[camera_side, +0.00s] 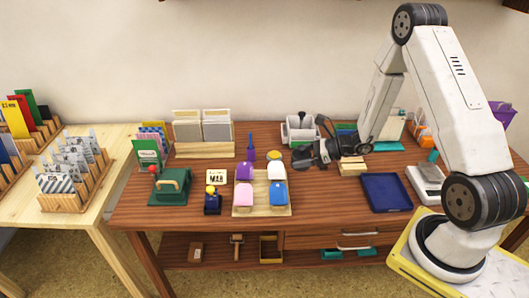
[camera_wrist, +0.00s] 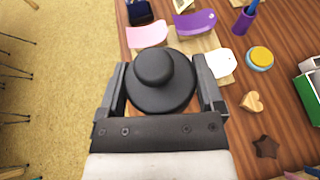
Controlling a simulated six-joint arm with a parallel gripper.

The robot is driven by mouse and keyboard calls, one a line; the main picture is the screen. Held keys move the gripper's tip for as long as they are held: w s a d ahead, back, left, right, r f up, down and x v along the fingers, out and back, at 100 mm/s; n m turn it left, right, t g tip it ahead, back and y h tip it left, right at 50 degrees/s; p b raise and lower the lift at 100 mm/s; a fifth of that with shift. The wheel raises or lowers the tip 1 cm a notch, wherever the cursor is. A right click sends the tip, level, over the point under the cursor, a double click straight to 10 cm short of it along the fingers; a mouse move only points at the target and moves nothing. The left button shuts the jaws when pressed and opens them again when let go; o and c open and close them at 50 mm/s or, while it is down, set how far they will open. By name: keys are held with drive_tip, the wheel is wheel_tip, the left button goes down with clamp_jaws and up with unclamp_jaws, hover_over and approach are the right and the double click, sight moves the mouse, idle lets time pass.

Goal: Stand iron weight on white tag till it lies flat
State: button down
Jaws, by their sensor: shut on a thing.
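The black iron weight (camera_wrist: 162,80), a round disc with a knob on top, sits upright between the jaws of my gripper (camera_wrist: 168,88). In the side view my gripper (camera_side: 318,152) holds the dark weight (camera_side: 301,158) to the right of and behind the tag board. The white tag (camera_side: 276,171) lies at the back right of the board; in the wrist view the white tag (camera_wrist: 220,64) looks curled, just beyond the right jaw. The weight is apart from it in the side view. The weight's underside is hidden.
The wooden board (camera_side: 262,211) also bears purple (camera_side: 244,171), pink (camera_side: 243,193) and blue (camera_side: 273,193) tags. A purple pen cup (camera_wrist: 244,20), yellow-topped round pot (camera_wrist: 260,58) and wooden heart (camera_wrist: 252,102) stand nearby. A blue tray (camera_side: 386,192) is at right.

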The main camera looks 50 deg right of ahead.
drive_tip(key=w+d+f, duration=0.1)
drive_tip(key=w+f, duration=0.2)
drive_tip(key=w, duration=0.3)
hover_over(276, 173)
drive_tip(key=f, duration=0.4)
drive_tip(key=shift+s+f, duration=0.2)
drive_tip(key=shift+s, duration=0.2)
drive_tip(key=shift+w+f, duration=0.25)
drive_tip(key=shift+f, duration=0.05)
drive_tip(key=shift+w+d+f, duration=0.1)
drive_tip(key=shift+w+f, duration=0.1)
drive_tip(key=shift+f, duration=1.65)
drive_tip(key=shift+f, duration=0.15)
unclamp_jaws()
